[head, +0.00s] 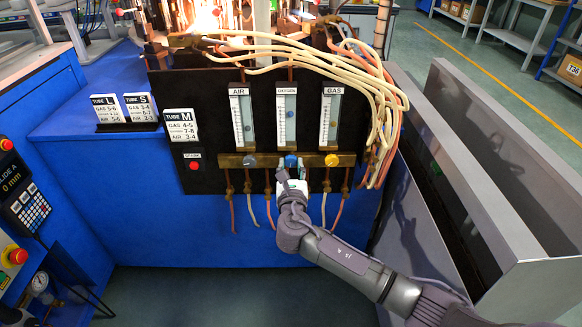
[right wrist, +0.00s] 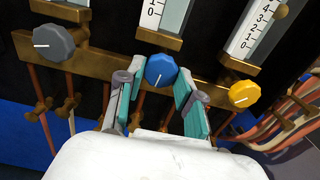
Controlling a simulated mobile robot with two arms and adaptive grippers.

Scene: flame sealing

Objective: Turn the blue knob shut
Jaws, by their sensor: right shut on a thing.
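The blue knob (head: 291,160) sits in the middle of the brass bar, below the gauge labelled OXYGEN (head: 286,125). In the right wrist view the blue knob (right wrist: 161,70) faces me, with a white line on it pointing down and left. My right gripper (head: 291,171) reaches up to it from below. Its two teal-padded fingers stand on either side of the knob in the right wrist view, shut on it. The fingers hide part of the knob in the head view. My left gripper is not in view.
A grey knob (head: 249,161) and a yellow knob (head: 331,160) flank the blue one on the brass bar (head: 311,160). Pale hoses (head: 370,85) hang at the right. A flame (head: 205,15) burns at the top. A grey metal trough (head: 440,190) stands at the right.

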